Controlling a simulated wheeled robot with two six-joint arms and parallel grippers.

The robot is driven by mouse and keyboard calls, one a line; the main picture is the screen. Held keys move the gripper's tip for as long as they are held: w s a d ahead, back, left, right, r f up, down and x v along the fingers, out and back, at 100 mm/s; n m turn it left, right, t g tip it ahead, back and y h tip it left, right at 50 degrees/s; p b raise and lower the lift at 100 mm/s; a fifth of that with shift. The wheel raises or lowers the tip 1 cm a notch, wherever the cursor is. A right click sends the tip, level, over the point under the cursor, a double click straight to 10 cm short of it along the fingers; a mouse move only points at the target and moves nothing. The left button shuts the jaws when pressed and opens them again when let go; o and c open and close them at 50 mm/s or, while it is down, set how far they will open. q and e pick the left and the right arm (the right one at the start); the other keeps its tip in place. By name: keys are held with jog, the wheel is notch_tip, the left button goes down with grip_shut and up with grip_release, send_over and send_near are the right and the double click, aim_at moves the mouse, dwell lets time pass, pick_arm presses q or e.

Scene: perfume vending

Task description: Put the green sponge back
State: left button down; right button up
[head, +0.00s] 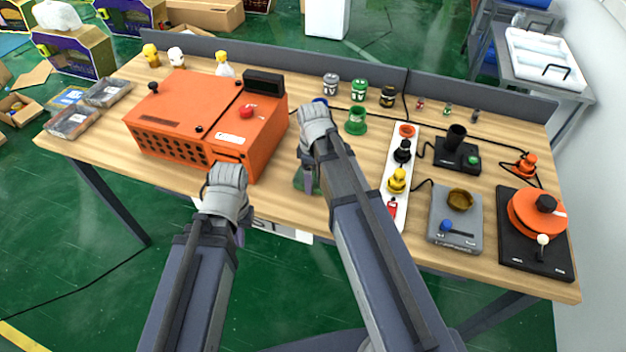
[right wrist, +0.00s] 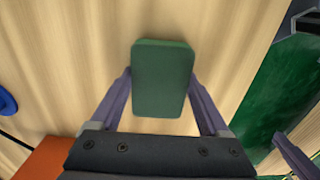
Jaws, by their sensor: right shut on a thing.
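The green sponge (right wrist: 163,78) is a dark green rounded block between the two fingers of my right gripper (right wrist: 163,95) in the right wrist view. The fingers press on its left and right sides, with wood tabletop behind it. In the head view a small part of the sponge (head: 299,183) shows beside my right gripper (head: 308,180), near the table's front edge; the arm hides the rest. I cannot tell whether the sponge touches the table. My left gripper (head: 240,236) is at the front edge below the orange box, its fingers mostly hidden by its wrist.
The orange box (head: 190,115) stands left of my right gripper. A white strip (head: 389,212) with colored items lies to its right. A grey scale-like device (head: 455,230) and a black-based orange device (head: 535,235) stand further right. Several jars (head: 359,90) line the back.

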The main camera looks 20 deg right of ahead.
jog(key=shift+f, duration=0.15)
jog(key=o, duration=1.2)
jog(key=shift+c, duration=0.2)
notch_tip(320, 180, up, 12)
jog(key=r+p, duration=0.1)
jog(key=p, duration=1.1)
jog(key=s+a+m+h, duration=0.1)
jog(key=s+a+m, duration=0.6)
jog(key=s+a, duration=0.3)
jog(key=s, duration=0.4)
jog(key=shift+a+f, duration=0.25)
jog(key=shift+a, duration=0.15)
